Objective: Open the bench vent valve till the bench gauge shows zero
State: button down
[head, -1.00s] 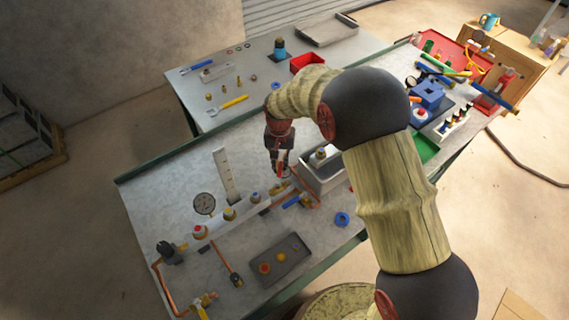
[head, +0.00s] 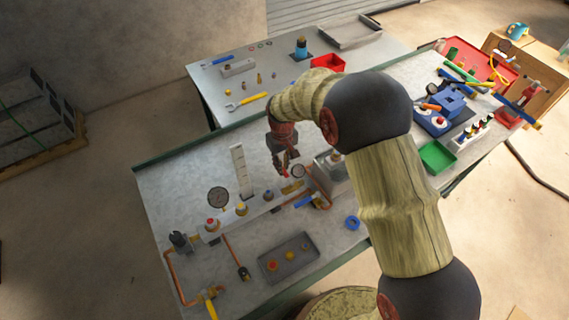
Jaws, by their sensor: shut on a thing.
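My gripper (head: 286,172) points down over the right end of the pipe assembly on the near bench. It is shut on a small red part, which looks like a valve handle; the fingers hide most of it. A small round dial (head: 298,171) stands just right of the fingers. A larger round gauge (head: 218,197) stands farther left, behind the pipe. Both dials are too small to read, and I cannot tell which is the bench gauge. A blue-handled valve (head: 305,202) sits on the copper line right of and nearer than the gripper.
A white upright scale (head: 241,171) stands left of the gripper. A grey box (head: 331,170) is close on its right, partly behind my arm. A dark tray (head: 289,258) with small round parts and a blue ring (head: 352,222) lie in front.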

jog(key=shift+a, duration=0.1)
dwell(0.4)
jog(key=c, duration=1.8)
grip_release()
notch_tip(320, 180, up, 12)
jog(key=shift+r, duration=0.1)
